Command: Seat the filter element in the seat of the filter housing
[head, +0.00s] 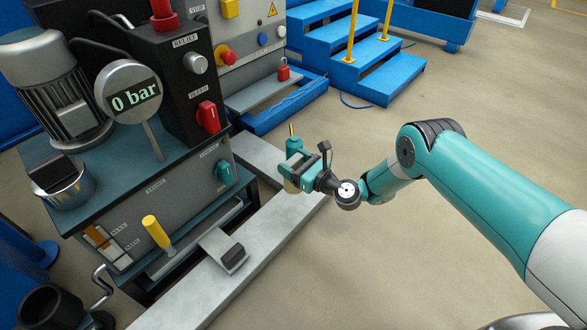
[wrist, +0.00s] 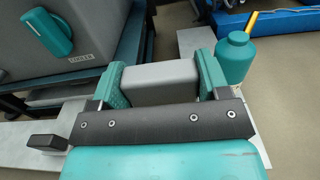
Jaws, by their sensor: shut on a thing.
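My gripper (head: 304,168), also in the wrist view (wrist: 160,78), is shut on a plain grey block-like thing (wrist: 160,82). The thing sits between the two teal fingers, and its far end shows past the palm. Whether it is the filter element I cannot tell. In the head view the gripper hangs over the pale ledge, right of the machine, and largely hides what it holds. A silver cylinder with a dark block at its top (head: 68,188) stands on the machine's left top; it may be the filter housing, but its seat does not show.
The gauge reading 0 bar (head: 130,92) and the motor (head: 50,85) stand at the machine's back. A teal bottle (wrist: 234,58) is close right of the gripper. A yellow-handled lever (head: 157,232) and a black-tipped pedal (head: 232,256) stick out in front. Floor at right is clear.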

